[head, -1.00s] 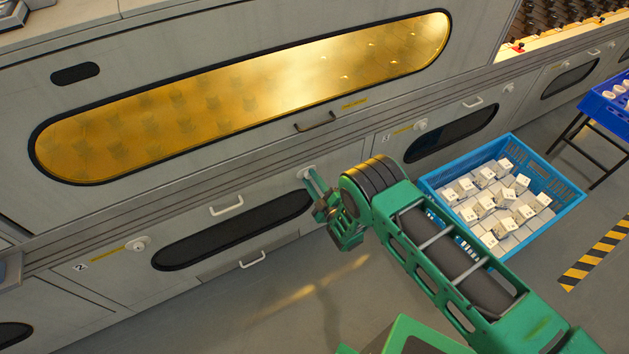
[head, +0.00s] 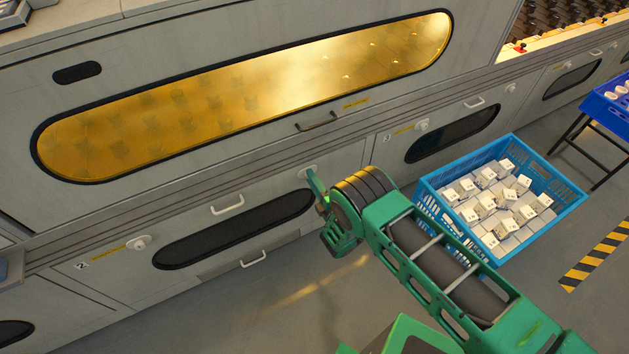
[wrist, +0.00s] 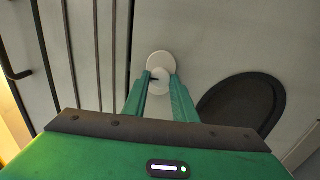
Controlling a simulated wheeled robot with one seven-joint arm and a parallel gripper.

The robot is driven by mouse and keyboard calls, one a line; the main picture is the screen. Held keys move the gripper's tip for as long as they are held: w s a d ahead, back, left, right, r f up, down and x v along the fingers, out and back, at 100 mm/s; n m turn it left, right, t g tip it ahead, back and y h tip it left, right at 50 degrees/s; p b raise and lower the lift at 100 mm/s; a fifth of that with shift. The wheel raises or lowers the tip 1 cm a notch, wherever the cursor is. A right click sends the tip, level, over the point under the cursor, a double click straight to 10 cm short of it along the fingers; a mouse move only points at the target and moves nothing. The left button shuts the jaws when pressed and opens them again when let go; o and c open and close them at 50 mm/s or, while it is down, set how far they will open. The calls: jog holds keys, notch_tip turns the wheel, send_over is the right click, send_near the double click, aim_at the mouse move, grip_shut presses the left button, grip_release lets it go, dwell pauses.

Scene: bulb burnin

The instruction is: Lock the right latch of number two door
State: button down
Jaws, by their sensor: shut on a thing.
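Number two door (head: 205,268) is the low grey panel at left, with a dark oval window and a "2" label. Its right latch (head: 304,172) is a pale round knob at the door's upper right; it shows as a white disc in the wrist view (wrist: 161,64). My gripper (head: 312,180) reaches this latch, and its green fingers in the wrist view (wrist: 158,85) are shut on the latch's handle, which they mostly hide. The left latch (head: 139,243) is a pale knob beside the label.
A long amber window (head: 245,95) with a dark handle (head: 317,121) lies above. White handles (head: 227,204) (head: 253,259) stick out from the lower panels. A blue crate (head: 430,205) of boxed items stands on the floor right of my arm. Floor in front of the door is clear.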

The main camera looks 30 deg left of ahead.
jog(key=shift+s+a, duration=0.2)
jog(key=shift+s, duration=0.1)
jog(key=c, duration=1.6)
grip_release()
jog(key=shift+o, duration=0.8)
jog(key=shift+w+d, duration=0.1)
jog(key=shift+w, duration=0.05)
jog(key=v, duration=1)
jog(key=shift+s+d, duration=0.25)
jog(key=shift+d, duration=0.05)
jog(key=shift+f, duration=0.15)
